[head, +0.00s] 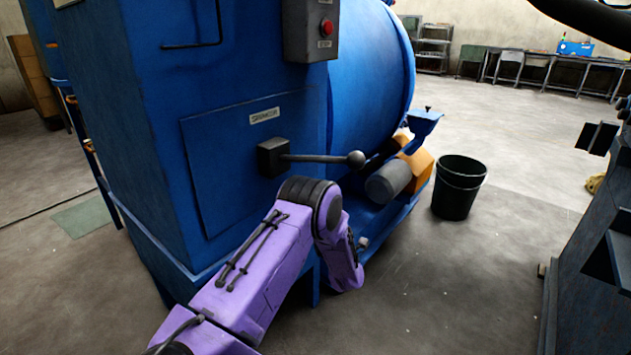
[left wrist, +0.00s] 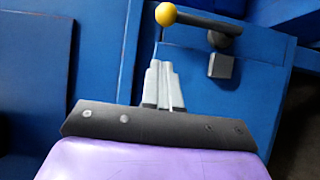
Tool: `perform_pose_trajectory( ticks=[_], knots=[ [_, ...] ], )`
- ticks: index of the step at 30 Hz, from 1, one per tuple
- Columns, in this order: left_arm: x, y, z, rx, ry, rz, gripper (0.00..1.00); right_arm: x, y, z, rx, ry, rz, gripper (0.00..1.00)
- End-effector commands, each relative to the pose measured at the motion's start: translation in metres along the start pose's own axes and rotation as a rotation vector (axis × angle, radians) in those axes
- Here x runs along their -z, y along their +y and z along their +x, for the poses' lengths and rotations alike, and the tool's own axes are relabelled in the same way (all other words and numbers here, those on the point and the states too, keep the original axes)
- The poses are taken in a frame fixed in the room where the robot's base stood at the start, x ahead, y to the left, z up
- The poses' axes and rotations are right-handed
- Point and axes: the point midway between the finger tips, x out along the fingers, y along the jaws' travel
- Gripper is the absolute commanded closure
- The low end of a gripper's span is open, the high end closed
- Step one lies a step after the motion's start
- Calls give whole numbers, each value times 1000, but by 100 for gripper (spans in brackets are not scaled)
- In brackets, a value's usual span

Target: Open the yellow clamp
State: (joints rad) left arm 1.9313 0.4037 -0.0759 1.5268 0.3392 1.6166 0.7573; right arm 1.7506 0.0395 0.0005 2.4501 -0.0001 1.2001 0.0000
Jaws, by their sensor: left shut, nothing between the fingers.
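The yellow clamp shows in the left wrist view as a yellow ball knob (left wrist: 166,14) on the left end of a dark bar, at the top of the picture. A grey block (left wrist: 220,66) sits just below the bar's right part, on a blue surface. My left gripper (left wrist: 163,66) is shut and empty, with its fingertips below the knob in the picture and apart from it. In the head view my purple left arm reaches down beside the blue machine (head: 235,75); its fingers and the yellow knob are hidden there. My right gripper is not in view.
A dark lever (head: 318,158) with a ball end sticks out from the blue machine, close above my left arm. A control box with a red button (head: 326,27) is higher up. A black bucket (head: 459,188) stands on the floor to the right. Dark machinery (head: 590,270) fills the right edge.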

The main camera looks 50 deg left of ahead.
Motion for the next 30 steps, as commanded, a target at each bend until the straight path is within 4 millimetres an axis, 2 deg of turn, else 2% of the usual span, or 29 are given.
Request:
perform_pose_trajectory(
  ticks=[1, 6, 12, 16, 30],
  knots=[
    [-4, 2, -14, 1, -9, 0, 100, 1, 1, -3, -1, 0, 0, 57],
    [3, 0, -51, 1, 1, 0, 100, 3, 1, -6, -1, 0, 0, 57],
    [5, -2, -77, 0, 6, -2, 100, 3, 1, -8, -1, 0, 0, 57],
    [4, -3, -83, 0, 5, -2, 100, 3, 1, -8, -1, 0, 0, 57],
    [3, -3, -83, 1, 3, -2, 100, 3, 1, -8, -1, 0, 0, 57]
  ],
)
